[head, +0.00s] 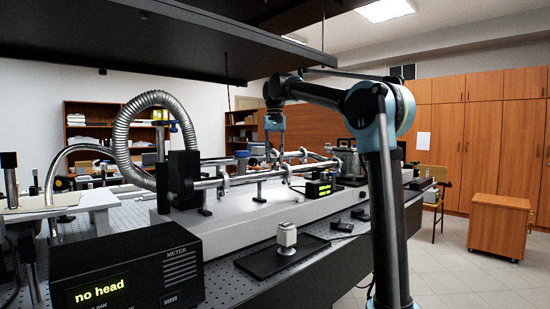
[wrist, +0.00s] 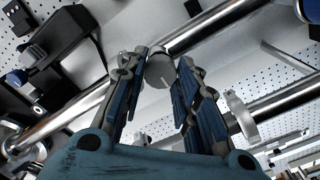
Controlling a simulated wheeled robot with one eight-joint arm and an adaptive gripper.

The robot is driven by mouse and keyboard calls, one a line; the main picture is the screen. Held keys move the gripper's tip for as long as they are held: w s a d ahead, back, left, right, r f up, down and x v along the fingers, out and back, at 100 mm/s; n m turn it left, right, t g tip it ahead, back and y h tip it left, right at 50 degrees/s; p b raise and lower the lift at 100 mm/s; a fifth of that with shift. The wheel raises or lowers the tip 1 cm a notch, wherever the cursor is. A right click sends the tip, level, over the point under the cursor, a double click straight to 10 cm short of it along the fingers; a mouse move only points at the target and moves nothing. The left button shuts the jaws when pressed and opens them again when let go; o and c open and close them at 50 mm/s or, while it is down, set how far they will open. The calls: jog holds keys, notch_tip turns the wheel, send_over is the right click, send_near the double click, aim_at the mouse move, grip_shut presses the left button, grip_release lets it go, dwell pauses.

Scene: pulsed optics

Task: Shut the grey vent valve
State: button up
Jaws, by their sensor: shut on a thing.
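The grey vent valve (wrist: 160,73) shows in the wrist view as a round grey knob with a pale line on its face. It sits beside a metal tube (wrist: 215,25). My gripper (wrist: 162,61) has its two blue-padded fingers on either side of the knob and is shut on it. In the head view my gripper (head: 276,148) points down over the tube line on the bench. The knob is too small to make out there.
Metal tubes (head: 225,180) run along the bench close under my gripper. A ribbed silver hose (head: 123,120) arches at the left. A meter reading "no head" (head: 125,280) stands in front.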

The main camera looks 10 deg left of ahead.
jog(key=o, duration=1.1)
jog(key=shift+w, duration=0.1)
jog(key=shift+c, duration=0.2)
jog(key=shift+r, duration=0.1)
notch_tip(320, 180, up, 12)
jog(key=shift+f, duration=0.2)
